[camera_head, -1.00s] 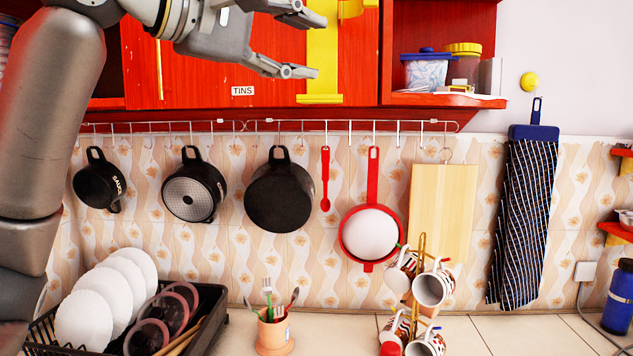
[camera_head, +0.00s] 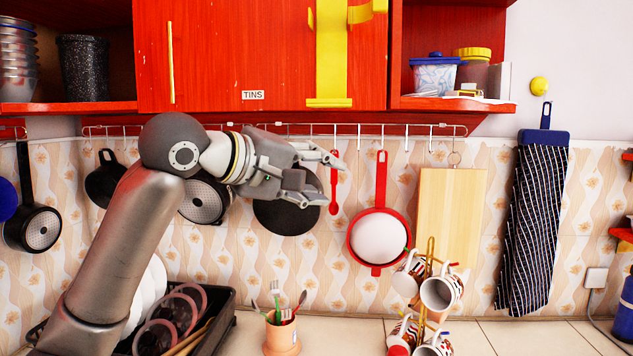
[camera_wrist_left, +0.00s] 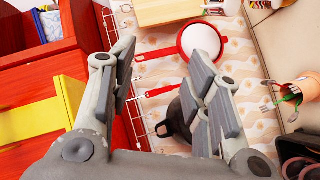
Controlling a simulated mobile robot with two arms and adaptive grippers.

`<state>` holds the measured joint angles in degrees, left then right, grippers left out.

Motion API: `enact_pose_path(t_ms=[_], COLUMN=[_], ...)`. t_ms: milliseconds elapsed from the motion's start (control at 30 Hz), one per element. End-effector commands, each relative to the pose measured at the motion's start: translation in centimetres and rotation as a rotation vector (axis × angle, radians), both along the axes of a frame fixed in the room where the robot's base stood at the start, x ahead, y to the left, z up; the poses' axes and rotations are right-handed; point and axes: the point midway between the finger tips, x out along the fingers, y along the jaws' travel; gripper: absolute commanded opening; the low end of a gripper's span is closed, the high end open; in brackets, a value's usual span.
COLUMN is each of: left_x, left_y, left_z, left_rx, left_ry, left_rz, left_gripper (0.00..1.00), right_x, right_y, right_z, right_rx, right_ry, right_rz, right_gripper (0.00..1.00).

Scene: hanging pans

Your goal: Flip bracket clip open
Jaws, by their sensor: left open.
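A yellow bracket (camera_head: 330,58) is mounted upright on the red cabinet door, with a wider foot at its lower end. A yellow curved piece (camera_head: 368,12) sticks out on its right at the top edge of the head view, and its upper part is cut off. A yellow strip also shows at the left of the left wrist view (camera_wrist_left: 30,125). My left gripper (camera_head: 333,180) is open and empty, below the bracket and in front of the hanging pans. Its two fingers stand apart in the left wrist view (camera_wrist_left: 163,62). My right gripper is not in view.
A wire rail (camera_head: 400,128) under the cabinet (camera_head: 220,50) holds pans, a red spoon, a red strainer (camera_head: 380,235) and a cutting board (camera_head: 450,215). A mug stand (camera_head: 430,260), utensil pot (camera_head: 282,338) and dish rack (camera_head: 215,335) stand on the counter below.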

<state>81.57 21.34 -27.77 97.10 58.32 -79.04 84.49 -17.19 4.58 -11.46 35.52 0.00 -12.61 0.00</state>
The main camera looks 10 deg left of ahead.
Motion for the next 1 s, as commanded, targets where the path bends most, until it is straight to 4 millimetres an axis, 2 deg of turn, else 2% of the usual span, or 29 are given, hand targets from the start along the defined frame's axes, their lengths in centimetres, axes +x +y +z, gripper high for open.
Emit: enact_pose_path(t_ms=[133, 433, 667, 733, 867, 1000], left_x=[0.2, 0.2, 0.2, 0.3, 0.9, 1.4], left_y=[0.0, 0.0, 0.0, 0.0, -0.1, 0.0], left_z=[-0.8, -0.9, -0.9, -1.5, -4.9, -11.5], left_rx=[0.011, 0.013, 0.013, 0.019, 0.062, 0.149], left_ry=[0.0, -0.001, -0.001, 0.001, 0.006, 0.011], left_rz=[-0.001, 0.0, -0.001, -0.001, -0.007, -0.019], left_gripper=[0.45, 0.45, 0.45, 0.45, 0.45, 0.45], right_x=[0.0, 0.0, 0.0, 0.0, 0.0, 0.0], right_y=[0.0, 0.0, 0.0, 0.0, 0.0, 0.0], right_z=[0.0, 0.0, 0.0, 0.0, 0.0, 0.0], right_rx=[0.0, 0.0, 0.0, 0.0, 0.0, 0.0], right_ry=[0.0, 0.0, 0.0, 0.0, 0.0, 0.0], right_rz=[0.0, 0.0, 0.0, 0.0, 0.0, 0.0], right_gripper=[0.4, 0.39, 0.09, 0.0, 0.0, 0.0])
